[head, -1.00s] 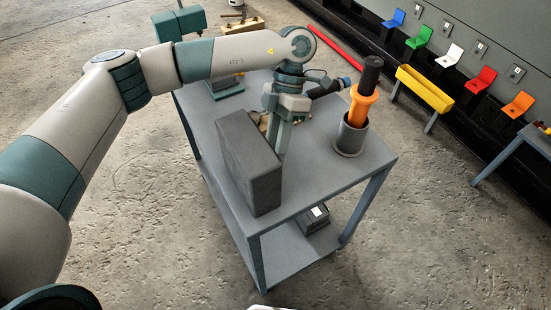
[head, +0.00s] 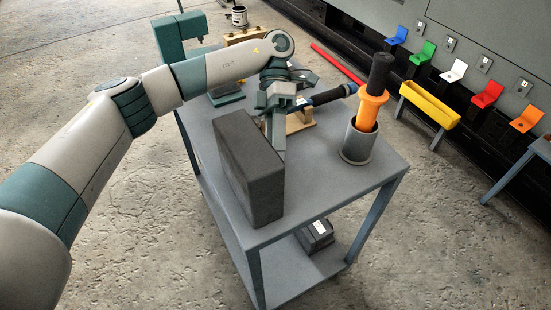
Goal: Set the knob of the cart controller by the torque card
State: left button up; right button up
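My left gripper (head: 277,128) points down over the grey cart (head: 325,185), behind a tall dark grey block (head: 250,170). The block hides part of the fingertips, so their opening and any hold are unclear. A dark tool with a blue band (head: 333,95) lies on a wooden cradle (head: 300,122), just right of the gripper. An orange tool with a black handle (head: 370,103) stands in a grey cup (head: 357,145). I cannot make out a knob or a torque card for certain. My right gripper is out of view.
A dark box with a white label (head: 315,235) sits on the cart's lower shelf. A green stand (head: 178,38) is at the back left. A yellow trough (head: 430,103) and several coloured holders line the right wall. The cart's front right top is clear.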

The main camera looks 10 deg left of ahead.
pick_arm(q)
jog(key=shift+r, duration=0.1)
dwell(0.3)
jog(key=o, duration=1)
jog(key=shift+o, duration=0.2)
